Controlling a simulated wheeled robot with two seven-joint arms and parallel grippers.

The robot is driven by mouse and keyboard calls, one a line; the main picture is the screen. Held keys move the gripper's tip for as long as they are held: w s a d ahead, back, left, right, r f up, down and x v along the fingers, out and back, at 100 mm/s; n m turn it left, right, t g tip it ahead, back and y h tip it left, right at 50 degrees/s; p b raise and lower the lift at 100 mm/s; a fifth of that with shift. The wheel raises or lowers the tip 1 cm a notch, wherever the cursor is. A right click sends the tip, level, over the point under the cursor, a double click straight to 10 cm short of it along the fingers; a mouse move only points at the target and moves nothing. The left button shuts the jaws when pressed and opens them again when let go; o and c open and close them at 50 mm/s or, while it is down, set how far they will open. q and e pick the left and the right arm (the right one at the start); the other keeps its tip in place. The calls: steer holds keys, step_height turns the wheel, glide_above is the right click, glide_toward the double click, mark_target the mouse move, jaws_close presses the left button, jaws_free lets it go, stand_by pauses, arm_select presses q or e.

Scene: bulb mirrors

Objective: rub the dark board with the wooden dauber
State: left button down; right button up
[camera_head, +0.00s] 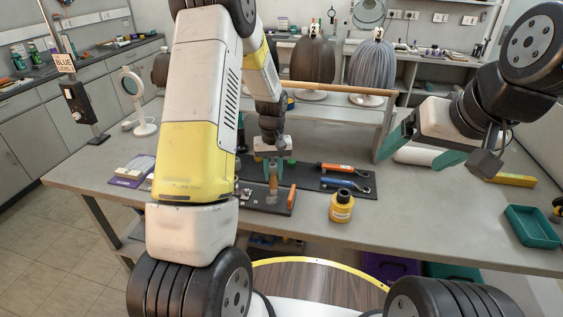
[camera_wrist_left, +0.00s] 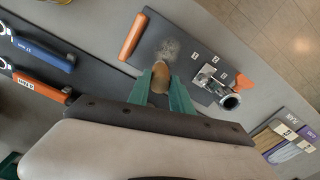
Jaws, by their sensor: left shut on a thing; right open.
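The dark board (camera_head: 262,202) lies flat on the table in front of me; it also shows in the left wrist view (camera_wrist_left: 196,48). A pale, speckled patch marks its surface there. The wooden dauber (camera_head: 273,182) stands roughly upright between the green fingers of my left gripper (camera_head: 271,170), which is shut on it. In the left wrist view the dauber's brown rounded end (camera_wrist_left: 159,75) appears beside the pale patch. Whether its lower end touches the board I cannot tell. My right gripper (camera_head: 422,148) is open and empty, raised over the right of the table.
An orange bar (camera_wrist_left: 132,37) and a metal clamp (camera_wrist_left: 222,86) are on the board. A green tray (camera_head: 532,226) is at far right.

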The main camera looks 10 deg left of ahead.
arm_select(q)
steer(key=shift+s, duration=0.15)
steer(key=shift+s+f, duration=0.1)
steer(key=shift+s, duration=0.75)
step_height(320, 180, up, 5)
steer(key=shift+r, duration=0.1)
stand_by(0.5)
stand_by(0.4)
steer(key=shift+s+f, duration=0.3)
steer(key=shift+f, duration=0.45)
steer(key=shift+s+f, duration=0.35)
steer(key=shift+f, duration=0.45)
steer(key=shift+s+f, duration=0.3)
steer(key=shift+f, duration=0.45)
